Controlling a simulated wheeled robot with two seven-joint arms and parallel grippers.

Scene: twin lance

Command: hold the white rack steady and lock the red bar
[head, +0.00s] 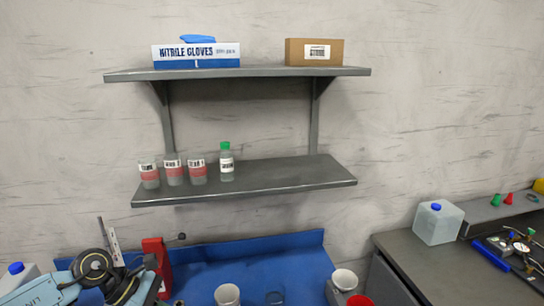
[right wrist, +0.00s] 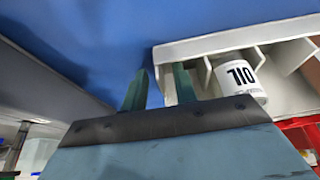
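In the right wrist view a white rack (right wrist: 225,40) with several compartments is at the upper right. A white container with a black-printed label (right wrist: 238,80) is at its near side. My right gripper (right wrist: 160,84) has its two green fingers apart, with nothing visible between them; its right finger overlaps the rack's edge in the picture, and I cannot tell whether they touch. A red part (right wrist: 300,135) shows below the rack; I cannot tell whether it is the red bar. In the head view my left gripper (head: 128,290) is at the lower left, its fingers unclear, near a red upright object (head: 157,262).
A blue mat (head: 260,255) covers the bench, with white cups (head: 227,295) at its front. A grey bench (head: 405,250) with a clear jug (head: 438,222) is at the right. A wall shelf (head: 290,178) holds several small jars and a green-capped bottle (head: 226,165).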

